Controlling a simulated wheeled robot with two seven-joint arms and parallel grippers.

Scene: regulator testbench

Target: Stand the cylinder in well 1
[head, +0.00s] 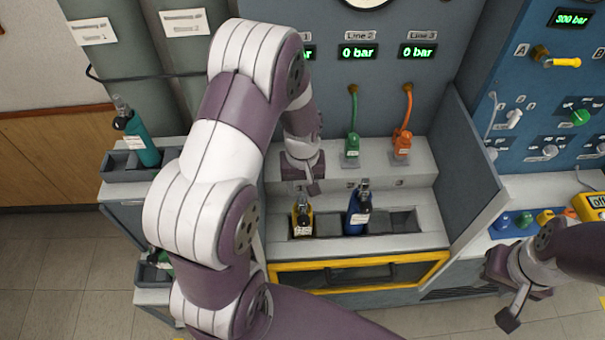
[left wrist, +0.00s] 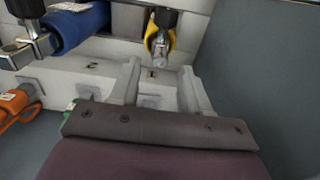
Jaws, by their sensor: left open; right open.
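A yellow cylinder (head: 302,219) with a dark valve top stands in the left well of the bench's front row. It also shows in the left wrist view (left wrist: 171,38), by the "1" marking. A blue cylinder (head: 357,216) with a white label stands in the middle well; it lies at the upper left of the left wrist view (left wrist: 78,27). The right well (head: 402,221) is empty. My left gripper (head: 312,185) is open and empty, above the ledge just behind the yellow cylinder. My right gripper (head: 510,302) is open and empty at the lower right, away from the wells.
A teal cylinder (head: 140,138) leans in a rack (head: 122,168) on the left. Green (head: 352,146) and orange (head: 402,144) hose connectors stand on the ledge. A grey side panel (head: 470,165) bounds the bench's right. Pressure displays read 0 bar.

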